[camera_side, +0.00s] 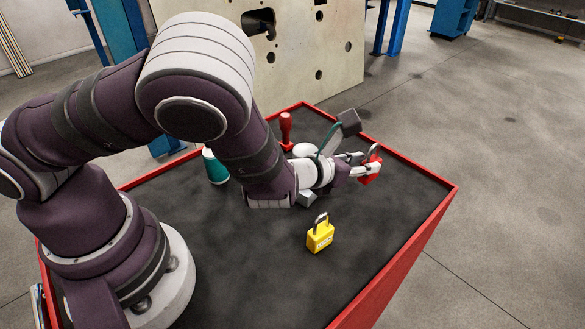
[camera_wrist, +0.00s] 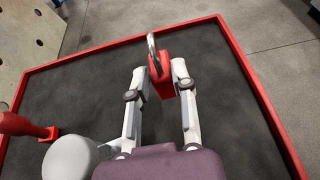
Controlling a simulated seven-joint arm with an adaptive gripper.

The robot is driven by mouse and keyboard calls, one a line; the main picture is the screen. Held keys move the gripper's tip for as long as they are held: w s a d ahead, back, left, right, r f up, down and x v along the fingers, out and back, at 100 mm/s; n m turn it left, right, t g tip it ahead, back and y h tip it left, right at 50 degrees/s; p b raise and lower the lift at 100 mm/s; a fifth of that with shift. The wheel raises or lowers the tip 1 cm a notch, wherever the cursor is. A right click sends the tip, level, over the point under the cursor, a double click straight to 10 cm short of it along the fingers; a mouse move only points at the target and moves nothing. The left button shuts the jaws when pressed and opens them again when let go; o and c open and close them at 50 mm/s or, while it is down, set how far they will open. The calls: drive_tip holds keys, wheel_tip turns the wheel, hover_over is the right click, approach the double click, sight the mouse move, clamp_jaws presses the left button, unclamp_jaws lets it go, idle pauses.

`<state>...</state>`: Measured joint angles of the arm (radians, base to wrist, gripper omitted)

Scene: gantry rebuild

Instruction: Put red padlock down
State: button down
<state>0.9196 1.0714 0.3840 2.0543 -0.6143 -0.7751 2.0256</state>
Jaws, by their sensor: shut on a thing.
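The red padlock (camera_side: 369,174) with a grey metal shackle is between the fingertips of my gripper (camera_side: 360,167), near the far right part of the red-rimmed table. In the wrist view the red padlock (camera_wrist: 161,77) stands with its shackle toward the top of the picture. My gripper (camera_wrist: 161,86) is shut on the padlock's body there. I cannot tell for sure whether the padlock's underside touches the black table top (camera_wrist: 90,75).
A yellow padlock (camera_side: 320,237) stands on the table nearer the camera. A red rim (camera_side: 418,170) edges the table. The front middle of the black surface is clear.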

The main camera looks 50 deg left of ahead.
sight(361, 180)
drive_tip(key=shift+f, duration=2)
drive_tip(key=shift+f, duration=0.1)
drive_tip(key=c, duration=0.9)
unclamp_jaws()
drive_tip(key=v, duration=0.7)
drive_tip(key=shift+s, duration=0.25)
drive_tip(key=shift+r, duration=0.25)
